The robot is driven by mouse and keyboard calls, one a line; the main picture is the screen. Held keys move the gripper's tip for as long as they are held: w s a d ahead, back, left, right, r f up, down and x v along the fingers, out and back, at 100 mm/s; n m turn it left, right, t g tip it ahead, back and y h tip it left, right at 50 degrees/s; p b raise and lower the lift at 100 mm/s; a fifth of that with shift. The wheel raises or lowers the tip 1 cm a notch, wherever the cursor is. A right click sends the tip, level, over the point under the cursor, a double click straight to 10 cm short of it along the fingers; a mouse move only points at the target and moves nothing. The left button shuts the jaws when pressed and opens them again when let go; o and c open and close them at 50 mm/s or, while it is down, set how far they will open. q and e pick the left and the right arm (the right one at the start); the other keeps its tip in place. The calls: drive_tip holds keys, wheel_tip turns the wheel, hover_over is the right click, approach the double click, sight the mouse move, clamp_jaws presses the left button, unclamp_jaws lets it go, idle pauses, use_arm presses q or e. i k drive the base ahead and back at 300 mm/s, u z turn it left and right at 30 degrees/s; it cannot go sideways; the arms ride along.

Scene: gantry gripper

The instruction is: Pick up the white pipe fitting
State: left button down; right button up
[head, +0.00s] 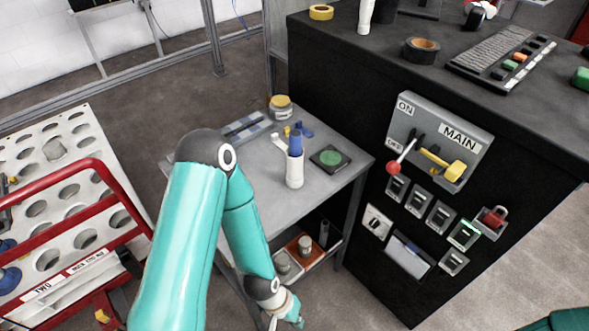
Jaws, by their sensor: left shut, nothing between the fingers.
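I cannot tell for sure which thing is the white pipe fitting. Small pale round pieces (305,246) also stand on the lower shelf of the grey table, too small to make out. My left arm reaches down across the middle, and my left gripper (297,318) is at the bottom edge, in front of the table and below its top. It is shut and empty. My right gripper is out of view; only a bit of teal arm shows at the bottom right.
The grey table (330,185) carries a white holder with a blue top (294,165), a yellow-lidded jar (281,107) and a green-topped pad (329,158). A black cabinet (340,80) with a switch panel (440,140) stands right. A red rail (60,182) borders the rack.

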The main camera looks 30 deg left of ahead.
sight(294, 175)
drive_tip(key=u, duration=0.05)
drive_tip(key=k, duration=0.5)
drive_tip(key=z, duration=1.55)
drive_tip(key=i, duration=0.1)
drive_tip(key=u, duration=3.15)
drive_tip(key=i, duration=0.35)
drive_tip(key=z, duration=0.5)
drive_tip(key=k, duration=0.9)
drive_tip(key=u, duration=0.15)
drive_tip(key=i, duration=0.9)
drive_tip(key=z, duration=0.05)
